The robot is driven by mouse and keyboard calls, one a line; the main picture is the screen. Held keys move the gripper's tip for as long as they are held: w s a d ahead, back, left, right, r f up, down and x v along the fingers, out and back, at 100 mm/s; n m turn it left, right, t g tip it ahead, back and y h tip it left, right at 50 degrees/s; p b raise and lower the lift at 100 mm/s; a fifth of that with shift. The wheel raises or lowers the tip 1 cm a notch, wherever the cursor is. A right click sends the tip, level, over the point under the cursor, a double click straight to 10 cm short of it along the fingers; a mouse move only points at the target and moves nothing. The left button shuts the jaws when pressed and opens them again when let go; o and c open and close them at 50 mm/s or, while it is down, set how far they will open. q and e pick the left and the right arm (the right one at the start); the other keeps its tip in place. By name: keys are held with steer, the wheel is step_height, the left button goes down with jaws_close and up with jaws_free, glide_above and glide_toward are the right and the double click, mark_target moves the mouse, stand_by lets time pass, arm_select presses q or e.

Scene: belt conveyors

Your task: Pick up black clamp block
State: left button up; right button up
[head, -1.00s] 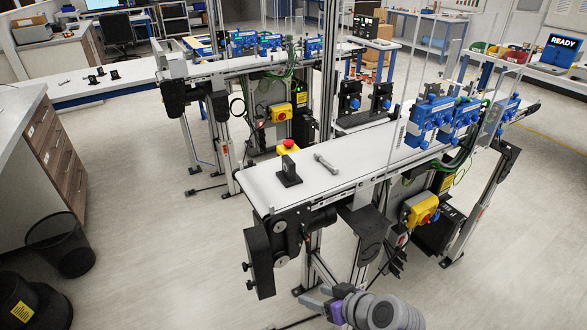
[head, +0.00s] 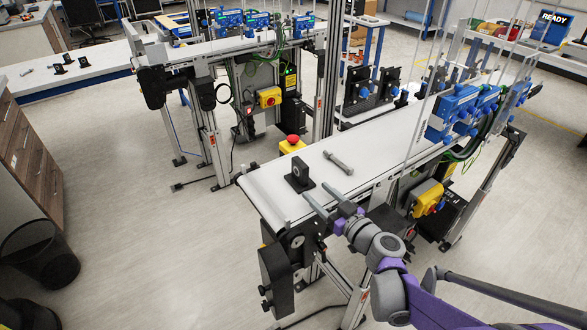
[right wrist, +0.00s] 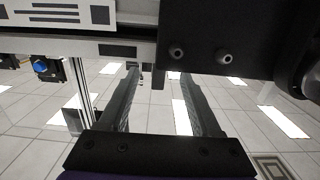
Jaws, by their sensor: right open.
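The black clamp block (head: 298,174) stands upright near the front end of the white belt of the nearer conveyor (head: 262,188). It has a flat base and an upright part with a round hole. My right gripper (head: 316,189) is open and empty in the head view, its fingers pointing up-left toward the block, just in front and to the right of it, near the belt's edge. I cannot make out the block in that view. My left gripper is not in view.
A grey bolt-like part (head: 338,163) lies on the belt right of the block. Blue units (head: 455,115) line the conveyor's right side. A yellow box with a red button (head: 292,144) is behind the belt. More small black parts (head: 62,64) lie on the far-left table.

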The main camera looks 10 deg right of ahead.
mark_target(306, 180)
steer(key=x, duration=0.9)
steer(key=shift+w+r+p, duration=0.15)
steer(key=shift+w+p, duration=0.15)
steer(key=shift+p, duration=0.05)
steer(key=shift+s, duration=0.1)
jaws_close()
